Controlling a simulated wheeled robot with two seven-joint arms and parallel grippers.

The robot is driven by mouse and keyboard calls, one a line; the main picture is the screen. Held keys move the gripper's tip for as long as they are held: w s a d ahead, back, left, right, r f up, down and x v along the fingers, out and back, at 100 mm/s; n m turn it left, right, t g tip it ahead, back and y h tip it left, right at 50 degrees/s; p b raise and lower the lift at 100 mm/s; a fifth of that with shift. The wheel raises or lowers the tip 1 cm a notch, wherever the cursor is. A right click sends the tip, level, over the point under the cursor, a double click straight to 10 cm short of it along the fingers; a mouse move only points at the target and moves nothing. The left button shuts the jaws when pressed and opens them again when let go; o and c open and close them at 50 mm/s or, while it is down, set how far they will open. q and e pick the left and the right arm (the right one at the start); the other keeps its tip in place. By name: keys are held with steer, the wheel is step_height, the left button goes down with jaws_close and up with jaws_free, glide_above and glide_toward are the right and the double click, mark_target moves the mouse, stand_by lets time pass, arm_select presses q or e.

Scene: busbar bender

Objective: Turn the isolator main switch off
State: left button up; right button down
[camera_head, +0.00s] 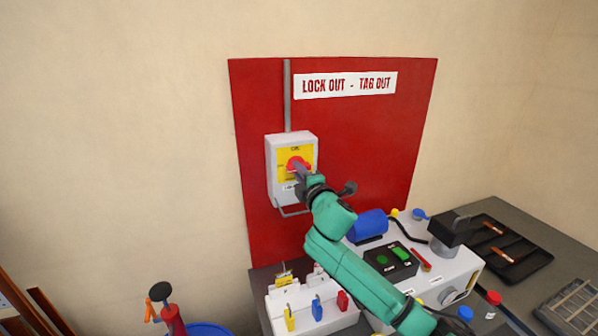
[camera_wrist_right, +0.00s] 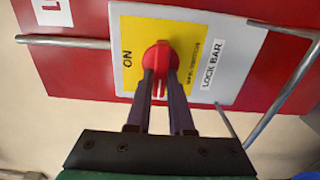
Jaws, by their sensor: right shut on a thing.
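The isolator main switch (camera_head: 281,177) is a pale grey box with a yellow plate and a red rotary knob (camera_head: 293,161), mounted on the red board. In the right wrist view, the knob (camera_wrist_right: 160,53) sits on the yellow plate (camera_wrist_right: 187,35), with "ON" printed on the left. My right gripper (camera_head: 303,170) is at the front of the box. In the wrist view its two dark fingers (camera_wrist_right: 160,80) are shut on the knob's red grip, one on each side. The fingers partly hide the knob in the head view. My left gripper is not in view.
A "LOCK OUT - TAG OUT" sign (camera_head: 345,85) is above the switch. A metal lock bar (camera_wrist_right: 285,90) runs beside the box. Below my arm, a bench holds yellow, blue and red padlocks (camera_head: 317,308), a green-button box (camera_head: 391,262) and dark trays (camera_head: 500,250).

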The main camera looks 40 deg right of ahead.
steer(key=shift+d+r, duration=0.1)
steer(key=shift+r, duration=0.25)
steer(key=c, duration=0.8)
jaws_free()
steer(key=shift+w+d+f, duration=0.1)
steer(key=shift+w+f, duration=0.05)
steer(key=shift+f, duration=0.2)
steer(key=b+v, duration=0.1)
steer(key=v, duration=1.3)
steer(key=shift+s, duration=0.3)
